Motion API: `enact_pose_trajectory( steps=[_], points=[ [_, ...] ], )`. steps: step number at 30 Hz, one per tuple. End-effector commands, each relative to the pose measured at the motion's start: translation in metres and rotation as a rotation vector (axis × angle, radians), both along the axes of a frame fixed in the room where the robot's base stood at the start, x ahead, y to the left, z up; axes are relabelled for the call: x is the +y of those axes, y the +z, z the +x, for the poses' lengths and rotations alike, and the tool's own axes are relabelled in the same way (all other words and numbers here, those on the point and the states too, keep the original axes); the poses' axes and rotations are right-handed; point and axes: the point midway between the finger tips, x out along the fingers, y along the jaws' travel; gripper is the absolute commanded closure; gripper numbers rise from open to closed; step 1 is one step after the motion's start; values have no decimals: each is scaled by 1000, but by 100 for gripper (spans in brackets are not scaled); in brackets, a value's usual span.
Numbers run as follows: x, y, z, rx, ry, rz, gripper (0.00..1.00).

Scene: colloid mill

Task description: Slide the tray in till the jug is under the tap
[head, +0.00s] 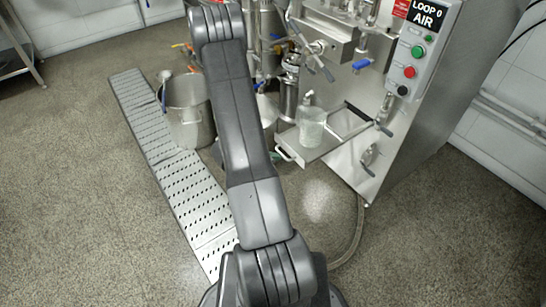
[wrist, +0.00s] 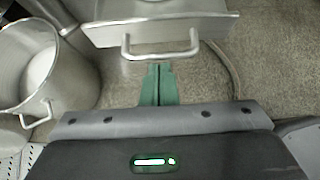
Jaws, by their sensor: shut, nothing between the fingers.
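The metal tray (head: 318,154) sticks out from the front of the steel machine, with a bar handle (head: 285,154) on its near edge. A clear jug (head: 311,128) stands on the tray. My gripper (wrist: 158,66) has green fingers, shut together and empty, with tips close to the handle's bar; contact cannot be told. Pipework and valves are above the jug; which outlet is the tap is unclear.
A steel bucket (head: 187,112) with pale contents stands left of my arm; it also shows in the wrist view (wrist: 45,68). A perforated drain strip (head: 190,185) crosses the floor. A button box (head: 420,50) is on the machine. A hose (head: 359,235) lies right of my arm.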

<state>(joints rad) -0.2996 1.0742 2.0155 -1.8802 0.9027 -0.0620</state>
Motion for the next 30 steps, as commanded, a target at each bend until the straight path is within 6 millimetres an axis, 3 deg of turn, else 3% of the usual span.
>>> enact_pose_trajectory(
  steps=[8,13,30],
  points=[
    [-2,0,1,0,-1,0,100],
    [-15,-2,10,-4,-6,0,100],
    [-113,-3,80,-4,-6,0,100]
  ],
)
